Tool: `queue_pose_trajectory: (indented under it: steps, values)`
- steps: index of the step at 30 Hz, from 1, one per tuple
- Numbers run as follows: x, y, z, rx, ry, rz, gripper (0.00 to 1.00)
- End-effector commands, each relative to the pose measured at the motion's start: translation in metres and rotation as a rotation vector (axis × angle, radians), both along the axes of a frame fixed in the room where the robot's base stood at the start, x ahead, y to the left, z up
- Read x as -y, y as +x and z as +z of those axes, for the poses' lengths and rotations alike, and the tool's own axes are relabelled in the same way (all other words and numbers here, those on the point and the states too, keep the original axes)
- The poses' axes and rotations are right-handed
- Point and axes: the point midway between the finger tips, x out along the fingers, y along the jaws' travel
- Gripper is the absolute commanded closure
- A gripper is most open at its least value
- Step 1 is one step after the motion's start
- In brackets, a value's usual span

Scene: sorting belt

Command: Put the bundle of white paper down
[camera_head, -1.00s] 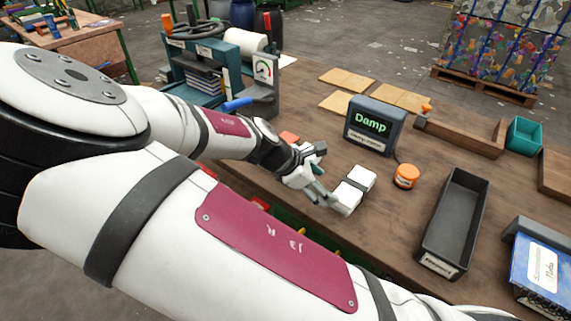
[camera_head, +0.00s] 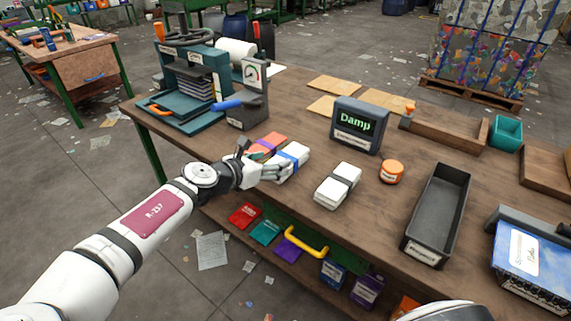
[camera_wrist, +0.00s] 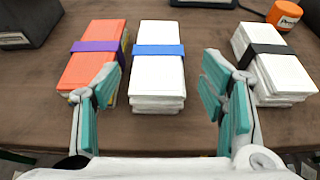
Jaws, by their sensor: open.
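A bundle of white paper with a blue band (camera_head: 292,158) lies on the bench near its front edge. In the wrist view this bundle (camera_wrist: 157,70) lies ahead, between the lines of my fingers. My gripper (camera_head: 276,170) is open and empty beside it, at its near end; it also shows in the wrist view (camera_wrist: 160,88). A second white bundle with a black band (camera_head: 337,187) lies flat to the right, apart from my gripper; it also shows in the wrist view (camera_wrist: 285,72). An orange bundle with a purple band (camera_wrist: 97,60) lies to the left.
A teal press (camera_head: 190,95) stands at the left end.

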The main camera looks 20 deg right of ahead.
Motion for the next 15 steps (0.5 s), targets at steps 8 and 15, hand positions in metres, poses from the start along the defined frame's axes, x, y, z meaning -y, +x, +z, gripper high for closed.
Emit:
queue_pose_trajectory:
  steps: [8, 15]
  values:
    - [0.018, 0.013, -0.01, 0.001, 0.001, 0.0, 0.35]
    - [0.038, 0.032, -0.026, 0.001, -0.001, -0.002, 0.35]
